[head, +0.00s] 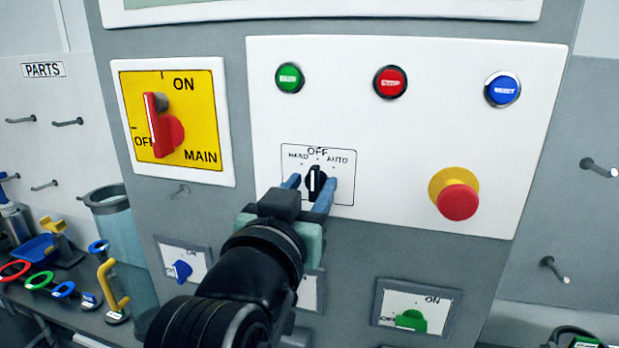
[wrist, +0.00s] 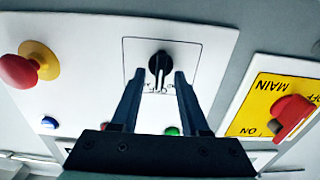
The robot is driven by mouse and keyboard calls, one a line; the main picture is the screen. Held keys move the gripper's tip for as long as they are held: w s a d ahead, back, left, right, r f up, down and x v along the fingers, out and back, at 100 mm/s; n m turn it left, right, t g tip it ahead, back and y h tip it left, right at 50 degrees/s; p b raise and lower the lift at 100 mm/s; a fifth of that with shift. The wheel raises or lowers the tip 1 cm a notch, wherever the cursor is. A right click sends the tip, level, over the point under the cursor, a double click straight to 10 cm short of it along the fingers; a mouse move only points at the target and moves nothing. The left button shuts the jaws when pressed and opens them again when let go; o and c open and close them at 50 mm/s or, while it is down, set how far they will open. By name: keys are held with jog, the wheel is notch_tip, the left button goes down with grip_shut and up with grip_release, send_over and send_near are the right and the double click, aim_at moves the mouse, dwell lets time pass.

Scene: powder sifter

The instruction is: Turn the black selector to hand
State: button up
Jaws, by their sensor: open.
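The black selector (head: 315,184) is on the white panel, under a label with HAND at left, OFF at the top and AUTO at right. Its white mark stands about upright, toward OFF. My gripper (head: 312,187) is open, with one blue finger on each side of the selector. In the wrist view, which is upside down, the selector (wrist: 160,63) sits between and just beyond the fingertips of my gripper (wrist: 159,75). A gap shows on both sides of the knob. I cannot tell how deep the fingertips reach.
A red emergency button (head: 458,199) on a yellow base sticks out at right. Green (head: 289,78), red (head: 390,82) and blue (head: 502,89) buttons line the top. A red main switch (head: 162,126) on a yellow plate protrudes at left. Smaller switches sit below.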

jog(key=shift+w, duration=0.1)
grip_shut()
jog(key=shift+n, duration=0.3)
jog(key=n+p, duration=0.2)
jog(key=n, duration=0.1)
jog(key=shift+a, duration=0.1)
jog(key=n+p, duration=0.2)
jog(key=n, duration=0.3)
jog(key=shift+a+f, duration=0.1)
jog(key=shift+a, duration=0.05)
dwell(0.3)
jog(key=shift+n, duration=0.3)
